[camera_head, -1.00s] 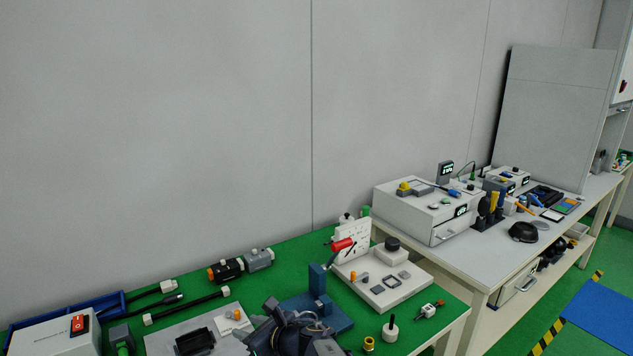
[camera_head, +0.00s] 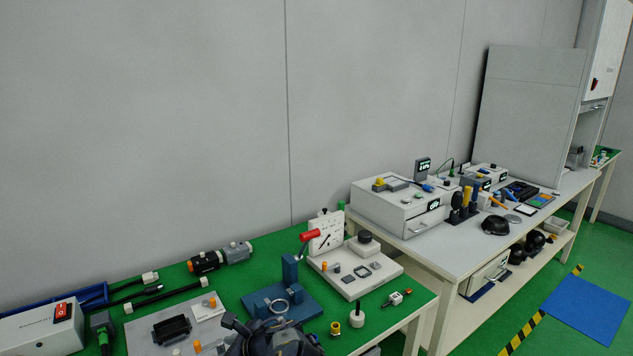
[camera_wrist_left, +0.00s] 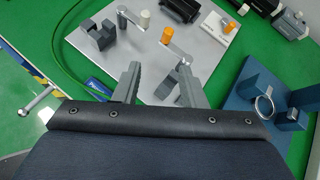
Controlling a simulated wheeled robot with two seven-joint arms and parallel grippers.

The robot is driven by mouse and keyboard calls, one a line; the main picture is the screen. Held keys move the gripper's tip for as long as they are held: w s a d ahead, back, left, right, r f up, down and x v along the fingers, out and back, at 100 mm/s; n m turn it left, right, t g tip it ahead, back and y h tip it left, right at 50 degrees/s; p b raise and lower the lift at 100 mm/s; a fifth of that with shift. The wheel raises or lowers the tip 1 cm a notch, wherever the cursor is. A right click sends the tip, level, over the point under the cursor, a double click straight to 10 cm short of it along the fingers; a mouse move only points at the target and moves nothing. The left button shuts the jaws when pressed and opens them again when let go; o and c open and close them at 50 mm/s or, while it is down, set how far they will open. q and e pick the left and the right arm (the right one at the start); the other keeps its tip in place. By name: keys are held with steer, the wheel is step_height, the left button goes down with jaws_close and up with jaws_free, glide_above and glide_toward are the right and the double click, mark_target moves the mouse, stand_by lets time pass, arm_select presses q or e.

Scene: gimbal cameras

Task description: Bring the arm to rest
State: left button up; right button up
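My left gripper (camera_wrist_left: 160,84) shows in the left wrist view with its two grey fingers spread apart and nothing between them. It hangs above the green table, near the front edge of a light grey plate (camera_wrist_left: 150,45). In the head view, part of my dark arm (camera_head: 275,338) shows at the bottom edge, in front of a blue fixture (camera_head: 290,298) with an upright block and a ring. The fingertips are hidden in that view. My right gripper is in neither view.
The green table holds a white box with a red switch (camera_head: 62,312), a grey plate with a black tray (camera_head: 171,331), and a white base with a red-handled lever (camera_head: 310,237). A white workbench (camera_head: 470,249) stands to the right. A blue mat (camera_head: 587,310) lies on the floor.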

arm_select(q)
steer(key=s+a+f+n+g+h, duration=0.1)
steer(key=s+a+n+g+h, duration=0.1)
steer(key=s+n+h, duration=0.3)
steer(key=s+a+f+n+g+h, duration=0.1)
steer(key=s+a+n+g+h, duration=0.1)
steer(key=s+n, duration=0.4)
steer(key=s+d+r+n+t+h, duration=0.1)
steer(key=s+r+n+t+h, duration=0.1)
steer(key=s+r+n, duration=0.4)
steer(key=s+d+r+n+t+h, duration=0.2)
steer(key=s+r+n+h, duration=0.2)
steer(key=s, duration=0.8)
steer(key=shift+r+n, duration=0.95)
steer(key=shift+n, duration=0.25)
